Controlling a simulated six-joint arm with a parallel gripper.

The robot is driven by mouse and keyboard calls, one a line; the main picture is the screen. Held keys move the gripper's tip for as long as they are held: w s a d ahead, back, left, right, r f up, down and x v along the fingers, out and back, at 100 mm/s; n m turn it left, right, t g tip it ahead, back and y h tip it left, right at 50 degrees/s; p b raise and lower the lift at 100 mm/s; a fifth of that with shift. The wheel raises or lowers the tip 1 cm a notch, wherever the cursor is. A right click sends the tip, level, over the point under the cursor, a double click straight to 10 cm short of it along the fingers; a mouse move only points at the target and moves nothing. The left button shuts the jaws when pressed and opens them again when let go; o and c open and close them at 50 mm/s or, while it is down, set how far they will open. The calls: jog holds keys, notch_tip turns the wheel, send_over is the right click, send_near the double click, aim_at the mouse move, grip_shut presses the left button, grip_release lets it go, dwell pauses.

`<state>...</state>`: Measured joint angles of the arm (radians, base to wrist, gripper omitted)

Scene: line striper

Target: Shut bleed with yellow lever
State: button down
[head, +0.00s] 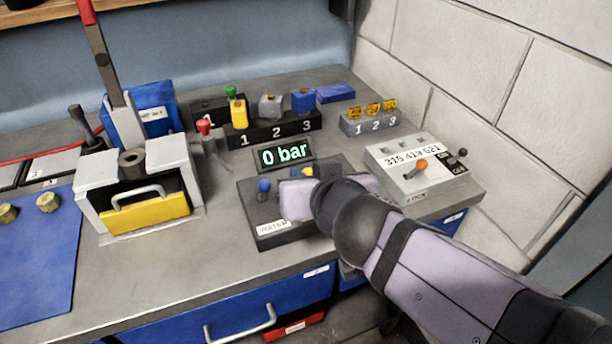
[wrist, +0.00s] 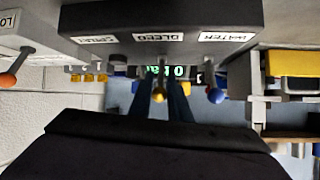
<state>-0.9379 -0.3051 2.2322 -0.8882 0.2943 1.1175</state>
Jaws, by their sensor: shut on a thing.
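The dark valve box (head: 262,238) stands near the bench's front edge, with a blue-knobbed lever (head: 264,186) on its left. The yellow lever (head: 307,171) shows just behind my gripper (head: 297,197), which comes in from the right. In the wrist view, the yellow lever (wrist: 158,97) lies between the two fingers of my gripper (wrist: 160,100), under the upside-down BLEED label (wrist: 159,37). My gripper is shut on the lever. The blue lever (wrist: 216,96) is just right of the fingers there. Part of the box is hidden by my wrist.
A display (head: 285,153) behind the box reads 0 bar. A grey counter box (head: 425,180) with an orange lever stands to the right. A numbered rack (head: 275,132) with small coloured blocks stands behind. A press with a yellow front (head: 147,214) stands left.

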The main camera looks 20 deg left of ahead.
jog(key=shift+r, duration=0.15)
jog(key=c, duration=1.9)
grip_release()
jog(key=shift+o, duration=0.2)
notch_tip(320, 180, up, 10)
jog(key=p, duration=1)
